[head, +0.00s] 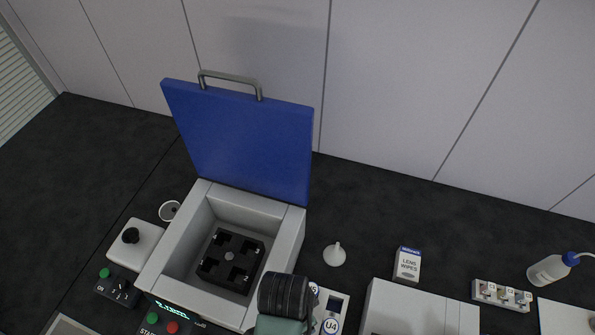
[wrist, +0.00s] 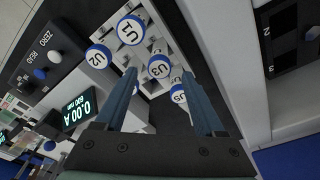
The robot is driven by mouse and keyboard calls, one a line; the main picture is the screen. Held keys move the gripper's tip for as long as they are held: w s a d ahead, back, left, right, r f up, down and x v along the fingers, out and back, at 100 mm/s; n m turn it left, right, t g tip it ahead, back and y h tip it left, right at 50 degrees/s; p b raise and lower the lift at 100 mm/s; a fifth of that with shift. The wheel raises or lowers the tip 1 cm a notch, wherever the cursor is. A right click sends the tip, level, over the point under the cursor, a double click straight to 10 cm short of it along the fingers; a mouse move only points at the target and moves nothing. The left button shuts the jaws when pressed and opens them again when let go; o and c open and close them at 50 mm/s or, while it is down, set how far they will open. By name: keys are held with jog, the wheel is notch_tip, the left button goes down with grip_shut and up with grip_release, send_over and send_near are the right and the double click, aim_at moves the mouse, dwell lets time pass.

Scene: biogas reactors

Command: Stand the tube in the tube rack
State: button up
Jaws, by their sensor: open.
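Several tubes with blue-rimmed white caps show in the wrist view: U1 (wrist: 130,30), U2 (wrist: 98,57), U3 (wrist: 159,67) and a partly hidden one (wrist: 178,93) whose label I cannot read surely. They are at a pale rack (wrist: 158,30) with square holes. My gripper (wrist: 160,75) is open, its two blue fingers apart, with U3 and the unread cap showing between them; contact cannot be told. In the head view, the rack (head: 341,296) and a U4 cap (head: 331,326) are partly cut off or hidden behind my dark wrist.
A centrifuge (head: 291,233) stands open, its blue lid (head: 243,142) raised and black rotor (head: 232,258) inside. A photometer display (wrist: 78,118) is left in the wrist view.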

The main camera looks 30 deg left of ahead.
jog(key=w+d+r+n+t+y, duration=0.1)
jog(key=w+r+t, duration=0.5)
jog(key=r, duration=0.8)
jog(key=w+r+n+t+y, duration=0.1)
jog(key=w+r+t, duration=0.3)
jog(key=w+r, duration=0.7)
jog(key=w+d+r+t+y, duration=0.1)
jog(key=w+r+t, duration=0.4)
jog(key=r, duration=1.1)
jog(key=s+d+r+n+t+h, duration=0.1)
jog(key=s+d+r+t, duration=0.1)
jog(key=r, duration=0.7)
jog(key=s+d+r+t+h, duration=0.1)
jog(key=s+d+r+t, duration=0.2)
jog(key=r, duration=0.7)
jog(key=s+d+r+n+t, duration=0.1)
jog(key=s+d+r+t, duration=0.2)
jog(key=r, duration=0.7)
jog(key=s+t, duration=0.2)
jog(key=t, duration=0.1)
jog(key=shift+s+r+n+h, duration=0.2)
jog(key=shift+s+n+h, duration=0.1)
jog(key=shift+h, duration=0.1)
